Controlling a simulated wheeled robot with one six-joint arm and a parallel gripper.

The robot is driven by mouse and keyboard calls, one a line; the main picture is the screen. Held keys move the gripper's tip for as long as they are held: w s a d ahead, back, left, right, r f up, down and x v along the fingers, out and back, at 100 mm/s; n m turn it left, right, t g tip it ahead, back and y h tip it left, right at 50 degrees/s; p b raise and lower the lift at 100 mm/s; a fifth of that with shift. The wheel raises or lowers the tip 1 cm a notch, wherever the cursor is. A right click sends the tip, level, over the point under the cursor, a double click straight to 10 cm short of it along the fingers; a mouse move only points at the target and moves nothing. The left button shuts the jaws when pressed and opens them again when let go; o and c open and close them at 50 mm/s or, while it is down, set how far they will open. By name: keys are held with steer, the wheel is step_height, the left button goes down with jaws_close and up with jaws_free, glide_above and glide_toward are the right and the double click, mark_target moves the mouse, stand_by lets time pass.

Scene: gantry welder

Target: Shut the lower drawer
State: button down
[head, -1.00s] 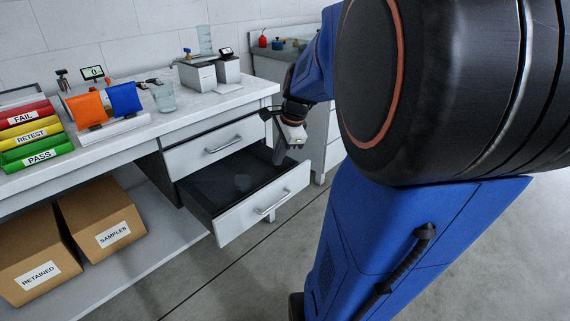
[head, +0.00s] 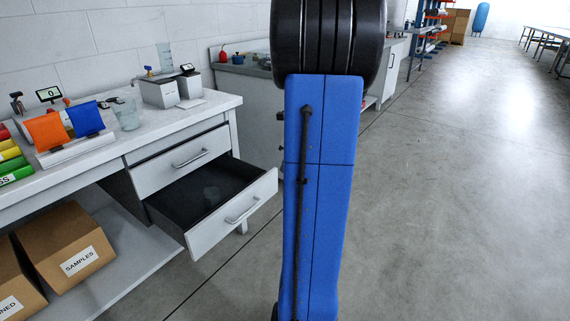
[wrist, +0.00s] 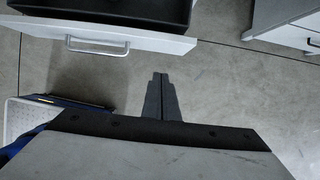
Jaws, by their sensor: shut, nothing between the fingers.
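The lower drawer (head: 232,216) stands pulled well out below the closed upper drawer (head: 180,160). Its front is white with a bar handle (head: 242,210), and its inside is dark, with a faint small object in it. In the wrist view the drawer front (wrist: 160,39) and its handle (wrist: 97,46) cross the upper left. My gripper (wrist: 160,76) is shut and empty, with its fingertips over the floor in the picture, apart from the drawer front. In the head view my gripper is hidden behind my arm.
The white bench (head: 215,107) carries scales, a beaker and orange and blue pouches. Cardboard boxes (head: 68,250) stand on the shelf below. Another cabinet (wrist: 285,20) shows at the wrist view's upper right.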

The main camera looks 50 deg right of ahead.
mark_target(272, 173)
steer(key=shift+w+a+f, duration=0.15)
steer(key=shift+w+f, duration=1.4)
steer(key=shift+w, duration=0.1)
steer(key=shift+w+a+f, duration=0.15)
steer(key=shift+w+f, duration=1.4)
steer(key=shift+w, duration=0.05)
steer(key=w+a, duration=0.1)
steer(key=w, duration=2.2)
steer(key=shift+a, duration=0.4)
steer(key=shift+s, duration=0.15)
